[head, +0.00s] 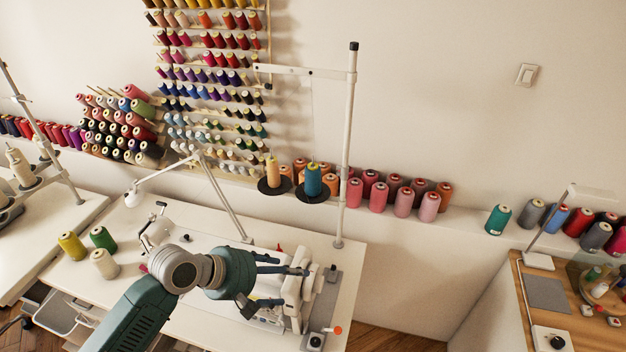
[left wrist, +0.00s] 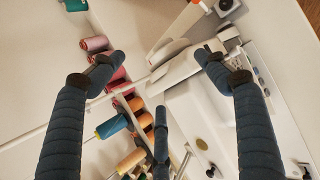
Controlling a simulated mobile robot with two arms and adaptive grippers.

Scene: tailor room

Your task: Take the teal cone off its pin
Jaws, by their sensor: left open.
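The teal cone (head: 312,182) stands upright on a black disc (head: 313,197) of the thread stand, its pin showing at the top. A peach cone (head: 272,172) stands on the disc to its left. My left gripper (head: 290,283) is open and empty over the sewing machine, nearer to me than the cone and apart from it. In the left wrist view, the teal cone (left wrist: 112,126) lies lower left of the space between the open fingers (left wrist: 158,72), with the peach cone (left wrist: 131,160) below it. My right gripper is not in view.
The white stand pole (head: 347,150) rises right of the teal cone, with a crossbar above. A lamp arm (head: 222,195) slants at the left. Pink and orange cones (head: 404,202) line the ledge behind. Another teal cone (head: 498,219) stands farther right. The sewing machine (head: 300,300) is under my gripper.

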